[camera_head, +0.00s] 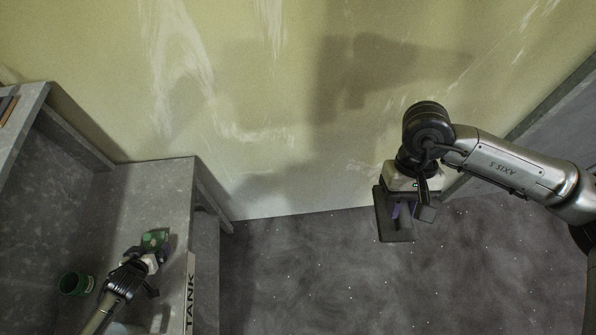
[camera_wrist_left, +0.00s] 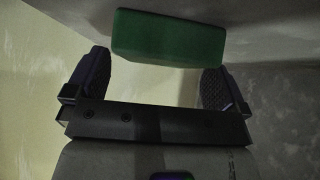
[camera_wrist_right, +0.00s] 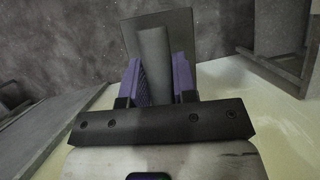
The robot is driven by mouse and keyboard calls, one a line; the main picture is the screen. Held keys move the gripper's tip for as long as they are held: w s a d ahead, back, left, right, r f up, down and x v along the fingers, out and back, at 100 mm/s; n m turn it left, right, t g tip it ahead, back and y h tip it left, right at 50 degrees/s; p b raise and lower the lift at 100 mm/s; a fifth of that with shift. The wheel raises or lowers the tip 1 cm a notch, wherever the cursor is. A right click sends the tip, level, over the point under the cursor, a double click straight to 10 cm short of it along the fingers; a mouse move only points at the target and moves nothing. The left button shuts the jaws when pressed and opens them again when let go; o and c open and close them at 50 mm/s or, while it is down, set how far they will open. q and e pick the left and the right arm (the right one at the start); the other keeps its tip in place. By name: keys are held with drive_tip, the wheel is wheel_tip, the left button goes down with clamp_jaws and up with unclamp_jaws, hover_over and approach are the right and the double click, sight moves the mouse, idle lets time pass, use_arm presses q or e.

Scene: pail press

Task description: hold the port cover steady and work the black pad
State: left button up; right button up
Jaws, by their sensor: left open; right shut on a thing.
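My right gripper (camera_head: 403,208) is shut on the handle of the black pad (camera_head: 385,222), held up in front of the wall. In the right wrist view the purple fingers close on the grey handle, with the pad's dark plate (camera_wrist_right: 184,24) beyond. My left gripper (camera_head: 148,262) is open at the grey counter at lower left. A green block (camera_wrist_left: 168,40) lies just beyond and between its spread fingertips; it also shows in the head view (camera_head: 155,239). I cannot tell whether the block touches the fingers, or whether it is the port cover.
A green pail (camera_head: 75,283) stands on the grey counter (camera_head: 150,195), left of my left gripper. A "TANK" label (camera_head: 189,290) is on the counter's edge. A yellow-green wall (camera_head: 290,100) with white streaks spans the back. The dark speckled floor (camera_head: 310,275) between the arms is clear.

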use_arm(q)
drive_tip(key=shift+x, duration=0.8)
drive_tip(key=c, duration=1.1)
idle(0.5)
